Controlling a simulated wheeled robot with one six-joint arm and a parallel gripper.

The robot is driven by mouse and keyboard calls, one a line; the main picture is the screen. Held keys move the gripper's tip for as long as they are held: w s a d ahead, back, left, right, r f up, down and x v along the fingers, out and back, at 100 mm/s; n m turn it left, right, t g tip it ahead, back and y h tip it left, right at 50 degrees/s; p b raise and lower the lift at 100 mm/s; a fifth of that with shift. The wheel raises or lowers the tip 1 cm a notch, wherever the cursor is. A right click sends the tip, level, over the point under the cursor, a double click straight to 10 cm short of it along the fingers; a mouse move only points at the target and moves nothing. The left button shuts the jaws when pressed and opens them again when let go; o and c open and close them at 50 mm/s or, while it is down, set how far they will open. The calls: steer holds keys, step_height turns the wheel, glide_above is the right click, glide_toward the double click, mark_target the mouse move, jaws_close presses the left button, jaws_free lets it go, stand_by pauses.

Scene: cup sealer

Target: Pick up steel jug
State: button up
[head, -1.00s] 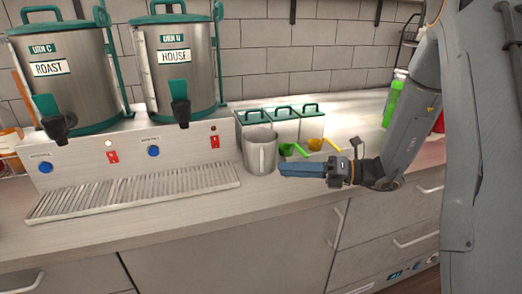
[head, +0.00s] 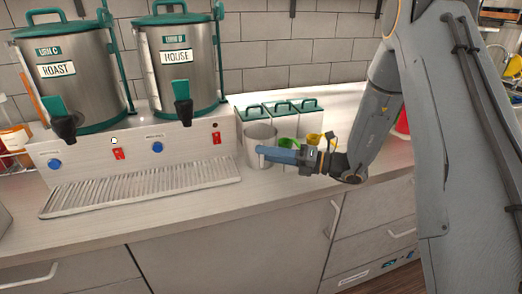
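The steel jug (head: 256,134) stands upright on the counter, right of the drip tray. Its open top and left side show. My gripper (head: 268,154) reaches in from the right at jug height, pointing left. Its blue fingers overlap the lower right of the jug and cover the handle side. The fingers are seen edge-on as one bar, so the gap between them is hidden. I cannot tell whether they touch the jug or its handle.
Two steel urns, ROAST (head: 75,85) and HOUSE (head: 180,65), stand on a base with a ribbed drip tray (head: 140,188). Green-lidded canisters (head: 283,113) are behind the jug. Green (head: 287,143) and yellow (head: 314,139) scoops sit close behind my gripper. The front counter is clear.

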jaws_close()
stand_by(0.3)
